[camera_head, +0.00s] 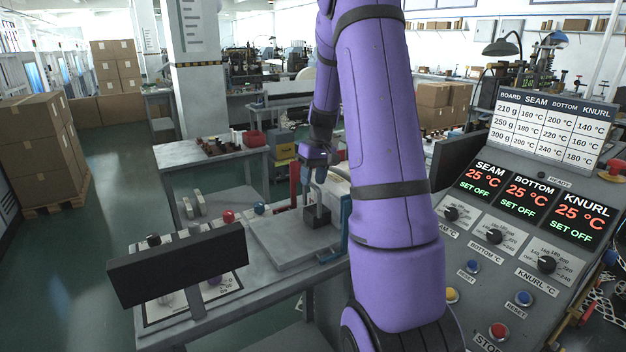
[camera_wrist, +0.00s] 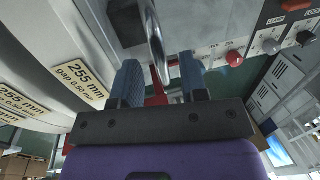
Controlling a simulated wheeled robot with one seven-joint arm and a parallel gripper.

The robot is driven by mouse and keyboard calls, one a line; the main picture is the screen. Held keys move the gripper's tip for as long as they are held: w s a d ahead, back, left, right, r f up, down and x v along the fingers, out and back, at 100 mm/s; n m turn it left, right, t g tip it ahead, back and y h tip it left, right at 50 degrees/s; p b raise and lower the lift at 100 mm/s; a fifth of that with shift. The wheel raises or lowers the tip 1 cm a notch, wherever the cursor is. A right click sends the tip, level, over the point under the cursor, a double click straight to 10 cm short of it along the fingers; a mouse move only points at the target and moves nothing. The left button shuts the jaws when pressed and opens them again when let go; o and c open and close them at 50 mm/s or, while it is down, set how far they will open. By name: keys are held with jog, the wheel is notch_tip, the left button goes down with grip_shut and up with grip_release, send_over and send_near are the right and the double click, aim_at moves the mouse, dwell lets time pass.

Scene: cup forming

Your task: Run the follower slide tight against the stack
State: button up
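My gripper (camera_head: 315,182) points down over the machine bed (camera_head: 278,243) in the head view. Below it is a dark block (camera_head: 317,217), which may be the follower slide; I cannot tell for sure. In the wrist view my gripper (camera_wrist: 162,82) has its two blue fingers apart, with a curved metal bar (camera_wrist: 155,45) showing in the gap between them. The bar looks clear of both fingers; whether it is level with the tips is unclear. A red part (camera_wrist: 157,93) shows behind the bar. I cannot make out the stack, and my arm covers part of the machine.
A dark monitor (camera_head: 178,263) stands at the bed's front left. The control panel (camera_head: 510,260) at right reads 25 °C, SET OFF. Plates marked 255 mm, gap 0.50 mm (camera_wrist: 78,83) and a red knob (camera_wrist: 234,58) show in the wrist view. A blue upright part (camera_head: 346,222) stands beside the block.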

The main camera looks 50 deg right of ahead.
notch_tip(320, 180, up, 10)
send_over(307, 216)
jog(key=s+d, duration=0.1)
jog(key=d, duration=0.3)
jog(key=shift+s+a, duration=0.15)
jog(key=shift+s, duration=0.05)
jog(key=shift+c, duration=0.2)
